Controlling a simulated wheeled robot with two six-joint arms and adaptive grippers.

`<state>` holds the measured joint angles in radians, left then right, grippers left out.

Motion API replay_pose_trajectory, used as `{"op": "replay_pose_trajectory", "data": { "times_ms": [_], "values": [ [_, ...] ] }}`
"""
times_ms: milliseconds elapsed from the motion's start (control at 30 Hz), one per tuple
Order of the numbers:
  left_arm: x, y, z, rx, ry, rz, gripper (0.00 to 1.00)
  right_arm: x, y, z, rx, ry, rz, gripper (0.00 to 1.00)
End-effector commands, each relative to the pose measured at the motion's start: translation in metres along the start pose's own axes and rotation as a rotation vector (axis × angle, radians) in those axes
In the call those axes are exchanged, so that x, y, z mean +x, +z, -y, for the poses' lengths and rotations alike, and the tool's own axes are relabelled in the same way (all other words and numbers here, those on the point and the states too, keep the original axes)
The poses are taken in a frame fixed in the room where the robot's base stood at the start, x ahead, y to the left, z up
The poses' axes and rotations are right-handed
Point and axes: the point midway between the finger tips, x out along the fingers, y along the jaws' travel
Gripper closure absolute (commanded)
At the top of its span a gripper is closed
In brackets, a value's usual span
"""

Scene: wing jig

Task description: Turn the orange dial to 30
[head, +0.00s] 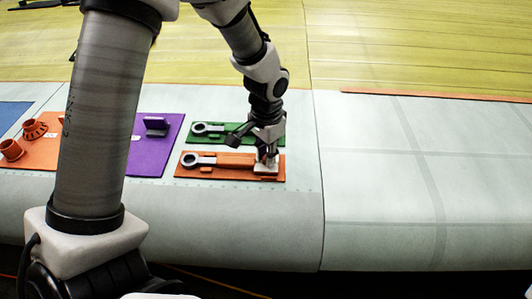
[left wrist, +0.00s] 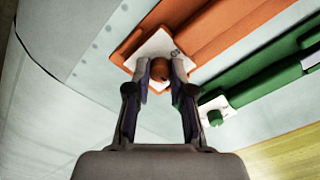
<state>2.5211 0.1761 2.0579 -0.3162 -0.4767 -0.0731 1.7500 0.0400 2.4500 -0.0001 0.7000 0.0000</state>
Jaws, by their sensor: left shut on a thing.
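The orange dial (left wrist: 160,69) is a small round knob on a white square scale plate (left wrist: 155,46) at the end of the orange board (head: 235,174). My left gripper (left wrist: 161,68) is shut on the dial, with one finger on each side of it. In the head view my left gripper (head: 266,157) comes down from above onto the right end of the orange board and mostly hides the dial. Part of a dark marking shows on the scale plate, but I cannot read the dial's setting. My right gripper is not in view.
A green board (head: 222,128) with a wrench-shaped part lies just behind the orange board; its own green knob (left wrist: 215,117) is close by. The pale wing surface to the right (head: 420,190) is clear.

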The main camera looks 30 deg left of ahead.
Motion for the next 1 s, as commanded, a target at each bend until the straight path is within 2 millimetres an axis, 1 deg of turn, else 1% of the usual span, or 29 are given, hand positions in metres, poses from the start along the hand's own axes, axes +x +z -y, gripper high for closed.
{"op": "replay_pose_trajectory", "data": {
  "times_ms": [300, 500, 700, 1000],
  "values": [
    [0.0012, -0.0009, 0.0002, -0.283, 0.0, -0.003, 1.0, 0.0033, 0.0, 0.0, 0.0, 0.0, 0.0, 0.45],
    [0.0012, -0.001, 0.0003, -0.418, 0.0, -0.003, 1.0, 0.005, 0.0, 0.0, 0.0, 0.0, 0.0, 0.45],
    [0.001, -0.0009, 0.0003, -0.503, 0.0, -0.003, 1.0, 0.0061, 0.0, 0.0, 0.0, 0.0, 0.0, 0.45],
    [0.0007, -0.0008, 0.0003, -0.542, 0.0, -0.003, 1.0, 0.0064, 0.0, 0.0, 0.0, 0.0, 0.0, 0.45]
  ]
}}
